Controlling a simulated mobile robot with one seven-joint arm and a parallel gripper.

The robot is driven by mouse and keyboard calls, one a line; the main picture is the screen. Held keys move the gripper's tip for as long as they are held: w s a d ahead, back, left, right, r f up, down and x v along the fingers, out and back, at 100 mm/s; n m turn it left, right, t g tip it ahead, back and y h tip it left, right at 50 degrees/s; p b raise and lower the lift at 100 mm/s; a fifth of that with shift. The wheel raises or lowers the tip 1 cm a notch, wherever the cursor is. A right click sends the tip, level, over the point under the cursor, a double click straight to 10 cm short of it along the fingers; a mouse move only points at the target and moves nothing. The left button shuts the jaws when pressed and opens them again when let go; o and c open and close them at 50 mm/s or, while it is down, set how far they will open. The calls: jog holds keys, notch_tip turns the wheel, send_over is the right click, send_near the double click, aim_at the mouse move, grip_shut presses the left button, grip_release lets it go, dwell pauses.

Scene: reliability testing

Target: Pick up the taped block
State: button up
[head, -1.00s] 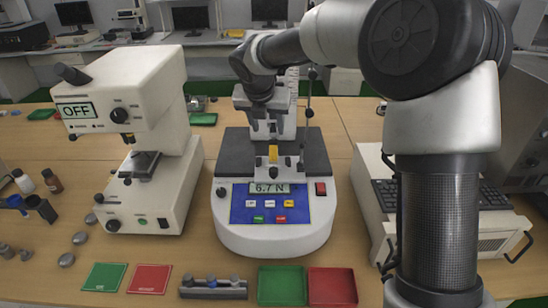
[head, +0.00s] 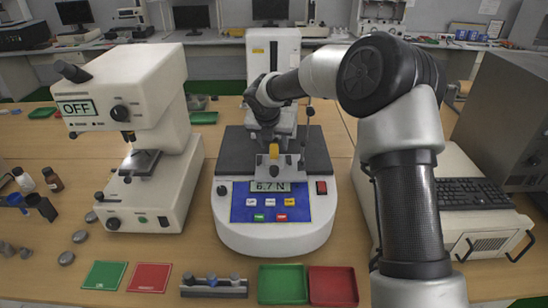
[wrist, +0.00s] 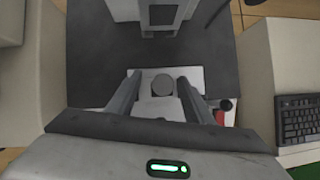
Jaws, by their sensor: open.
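I cannot make out a block with clear tape on it. A small yellow piece (head: 273,151) stands upright on the front of the force tester (head: 275,238), whose display reads 6.7 N; I cannot tell whether it is the taped block. My gripper (wrist: 158,77) is open over the tester's dark platform (wrist: 95,60). In the wrist view its fingers are on either side of a grey round-topped piece (wrist: 163,87) on a pale plate (wrist: 145,76). No contact shows. In the head view my gripper is partly hidden by the arm and tester parts.
A microscope-like instrument (head: 160,190) reading OFF stands left. Green (head: 282,285) and red (head: 333,286) trays and a rack (head: 213,287) lie in front. Green (head: 104,275) and red (head: 149,278) squares lie front left. A keyboard (head: 474,193) is right.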

jog(key=shift+r, duration=0.1)
grip_shut()
